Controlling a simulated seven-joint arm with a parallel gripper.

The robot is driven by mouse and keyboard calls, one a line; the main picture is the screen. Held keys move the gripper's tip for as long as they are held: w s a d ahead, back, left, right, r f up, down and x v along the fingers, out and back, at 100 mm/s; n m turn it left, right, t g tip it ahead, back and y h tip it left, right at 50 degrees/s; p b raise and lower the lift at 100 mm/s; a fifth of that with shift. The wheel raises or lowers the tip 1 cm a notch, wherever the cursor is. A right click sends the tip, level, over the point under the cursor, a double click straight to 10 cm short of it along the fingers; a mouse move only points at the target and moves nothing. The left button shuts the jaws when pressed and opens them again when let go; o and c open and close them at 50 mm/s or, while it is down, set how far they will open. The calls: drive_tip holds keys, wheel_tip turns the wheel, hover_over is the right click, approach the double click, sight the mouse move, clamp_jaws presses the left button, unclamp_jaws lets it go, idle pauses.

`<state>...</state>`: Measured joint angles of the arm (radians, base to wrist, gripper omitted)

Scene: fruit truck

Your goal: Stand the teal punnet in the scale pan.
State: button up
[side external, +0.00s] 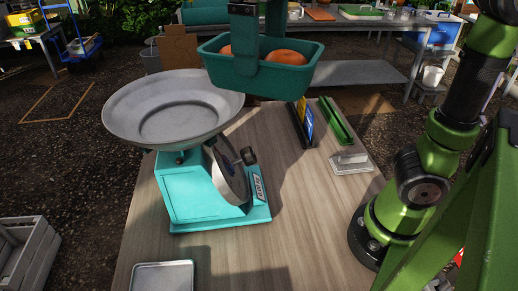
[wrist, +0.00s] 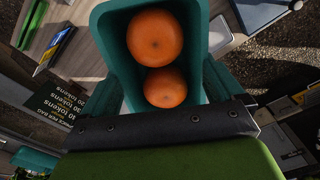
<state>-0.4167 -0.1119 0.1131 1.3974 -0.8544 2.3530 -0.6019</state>
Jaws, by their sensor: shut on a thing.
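The teal punnet (side external: 302,77) holds orange fruits and hangs level in the air. In the side external view it is up and to the right of the scale pan, its left end overlapping the pan's right rim in the picture. My gripper (side external: 258,66) is shut on the punnet, one finger against its near wall. In the wrist view the punnet (wrist: 112,40) is between the fingers of my gripper (wrist: 165,90), with two oranges (wrist: 155,38) inside. The wide grey scale pan (side external: 180,120) is empty, on top of the turquoise scale (side external: 198,196).
The wooden table (side external: 290,210) is clear to the right of the scale. A grey-topped tray (side external: 162,277) lies at the front left.

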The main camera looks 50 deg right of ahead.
drive_tip(key=shift+w+d+f+m, duration=1.3)
drive_tip(key=shift+w+d+f, duration=0.65)
drive_tip(key=shift+f, duration=0.6)
drive_tip(key=shift+w+a+f, duration=0.85)
drive_tip(key=shift+w+a, duration=0.2)
drive_tip(key=shift+w, duration=1.4)
drive_tip(key=shift+w+a+f, duration=0.8)
drive_tip(key=shift+w+a, duration=0.2)
drive_tip(key=shift+w, duration=1.5)
drive_tip(key=shift+w+a+f, duration=0.85)
drive_tip(key=shift+w+a, duration=0.2)
drive_tip(key=shift+w, duration=1.4)
drive_tip(key=shift+f, duration=0.15)
